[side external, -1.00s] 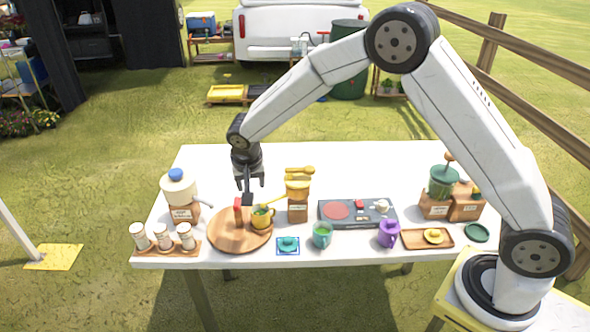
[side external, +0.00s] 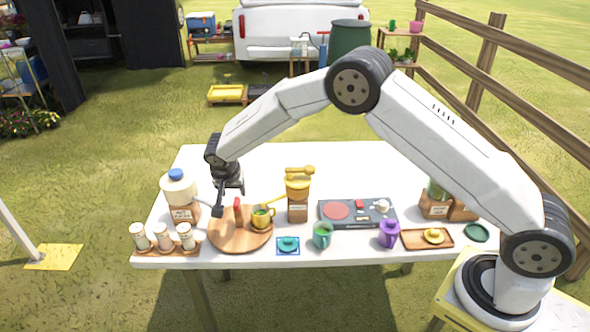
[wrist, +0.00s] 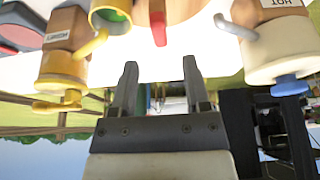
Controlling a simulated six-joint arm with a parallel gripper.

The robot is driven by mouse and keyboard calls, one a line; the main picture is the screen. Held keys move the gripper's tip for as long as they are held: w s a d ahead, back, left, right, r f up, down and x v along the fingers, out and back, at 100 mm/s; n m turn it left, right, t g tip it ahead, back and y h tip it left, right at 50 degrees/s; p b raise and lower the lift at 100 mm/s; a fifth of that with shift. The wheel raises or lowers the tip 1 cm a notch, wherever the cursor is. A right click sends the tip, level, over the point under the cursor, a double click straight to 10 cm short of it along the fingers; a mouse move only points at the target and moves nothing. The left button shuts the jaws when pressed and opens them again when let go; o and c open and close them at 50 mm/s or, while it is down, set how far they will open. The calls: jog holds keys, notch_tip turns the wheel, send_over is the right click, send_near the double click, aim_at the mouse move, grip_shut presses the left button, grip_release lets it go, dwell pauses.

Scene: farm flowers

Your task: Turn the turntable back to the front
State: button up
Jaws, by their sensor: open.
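The turntable (side external: 228,241) is a round wooden disc at the left front of the table. A red peg (side external: 239,214) stands up on it, and a yellow mug (side external: 262,219) with green inside sits at its right side. My gripper (side external: 226,203) is open and empty, above the back left of the disc, left of the red peg and apart from it. In the wrist view my two fingers (wrist: 160,80) are spread with nothing between them. There the red peg (wrist: 158,26), the mug (wrist: 110,18) and part of the disc (wrist: 190,10) show at the top edge.
A white dispenser with a blue cap (side external: 178,188) stands close left of my gripper. A honey dispenser (side external: 298,195) stands right of the turntable. Shakers on a wooden rack (side external: 166,246) and a teal item on a blue coaster (side external: 288,245) flank it. The table's back middle is clear.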

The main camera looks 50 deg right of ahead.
aim_at(236, 201)
jog(key=shift+x, duration=2.8)
grip_shut()
